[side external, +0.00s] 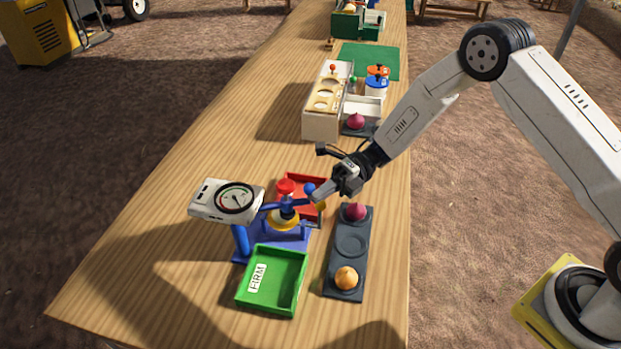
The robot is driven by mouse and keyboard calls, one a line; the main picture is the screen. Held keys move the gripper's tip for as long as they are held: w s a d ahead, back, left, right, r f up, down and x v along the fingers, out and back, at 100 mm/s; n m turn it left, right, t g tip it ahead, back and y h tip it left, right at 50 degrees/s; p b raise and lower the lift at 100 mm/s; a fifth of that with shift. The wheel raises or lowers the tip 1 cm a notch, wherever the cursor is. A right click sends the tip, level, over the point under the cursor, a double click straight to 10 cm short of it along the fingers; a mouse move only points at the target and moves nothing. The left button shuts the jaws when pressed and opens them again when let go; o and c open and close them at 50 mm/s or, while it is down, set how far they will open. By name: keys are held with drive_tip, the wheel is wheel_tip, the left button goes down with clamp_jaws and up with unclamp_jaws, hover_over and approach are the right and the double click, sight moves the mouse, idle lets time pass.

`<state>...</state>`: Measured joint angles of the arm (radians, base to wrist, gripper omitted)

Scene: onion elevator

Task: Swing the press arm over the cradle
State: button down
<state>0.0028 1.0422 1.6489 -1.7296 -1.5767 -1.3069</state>
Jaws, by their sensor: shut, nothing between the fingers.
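The press stands on a blue base (250,251) near the front of the table. Its blue press arm (298,203) carries a red knob (286,187) and ends at a blue ball (310,188) on the right. The red knob appears above the yellow ring-shaped cradle (284,222), partly covering it; exact alignment is hard to tell. My gripper (318,198) is shut and empty, with its tips close beside the blue ball. I cannot tell whether they touch it.
A dial gauge (226,201) stands left of the cradle. A green tray (272,308) labelled FIRM is in front and a red tray (305,182) behind. A dark holder (349,244) on the right carries a red onion (355,211) and a yellow onion (346,278). Bare table lies left.

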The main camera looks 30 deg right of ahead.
drive_tip(key=w+d, duration=0.1)
drive_tip(key=w, duration=0.5)
drive_tip(key=shift+w+d, duration=0.2)
drive_tip(key=shift+d, duration=0.15)
drive_tip(key=shift+r, duration=0.15)
drive_tip(key=shift+s, duration=0.1)
drive_tip(key=shift+s+f, duration=0.55)
drive_tip(key=shift+s, duration=1.55)
drive_tip(key=w+d, duration=0.5)
drive_tip(key=d, duration=0.4)
drive_tip(key=shift+d+r, duration=0.15)
drive_tip(key=shift+r, duration=0.1)
drive_tip(key=shift+r, duration=0.1)
